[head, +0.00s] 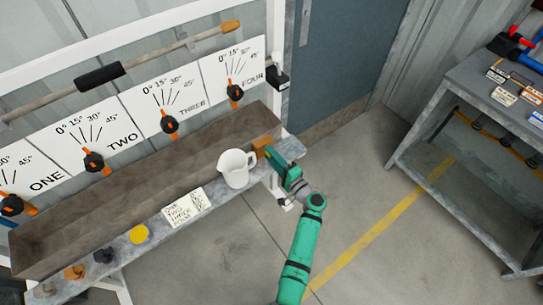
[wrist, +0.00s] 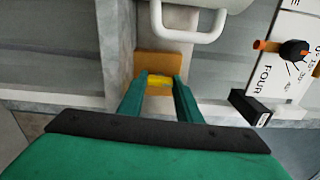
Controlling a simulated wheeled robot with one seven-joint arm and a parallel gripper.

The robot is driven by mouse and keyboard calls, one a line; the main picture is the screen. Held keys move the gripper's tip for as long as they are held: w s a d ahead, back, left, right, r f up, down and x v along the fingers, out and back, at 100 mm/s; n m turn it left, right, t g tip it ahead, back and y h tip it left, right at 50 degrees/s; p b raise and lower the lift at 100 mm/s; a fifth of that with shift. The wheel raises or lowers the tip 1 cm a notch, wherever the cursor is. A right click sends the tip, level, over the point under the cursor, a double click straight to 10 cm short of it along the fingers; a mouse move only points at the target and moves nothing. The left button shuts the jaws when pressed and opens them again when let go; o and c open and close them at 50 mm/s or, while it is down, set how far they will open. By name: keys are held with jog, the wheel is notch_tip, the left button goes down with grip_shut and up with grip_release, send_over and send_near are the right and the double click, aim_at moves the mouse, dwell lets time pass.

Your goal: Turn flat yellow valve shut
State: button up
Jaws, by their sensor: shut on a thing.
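A small flat yellow piece (wrist: 159,81), which looks like the yellow valve, sits between my fingertips in the wrist view. My gripper (wrist: 160,88) is shut on it, with one green finger on each side. Just behind it is an orange-brown block (wrist: 165,61). In the head view, my gripper (head: 271,153) is at the right end of the trough, at the same block (head: 261,145). The yellow piece itself is hidden there by my gripper. I cannot tell how far the valve is turned.
A white jug (head: 235,170) stands on the ledge just left of my gripper; its handle (wrist: 190,36) is close in the wrist view. Dial boards with orange-black levers (head: 235,92) line the wall. Floor at right is clear up to a grey shelf (head: 455,90).

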jog(key=shift+n, duration=0.5)
jog(key=o, duration=1)
jog(key=shift+o, duration=0.2)
jog(key=shift+f+m, duration=0.1)
jog(key=shift+m, duration=0.2)
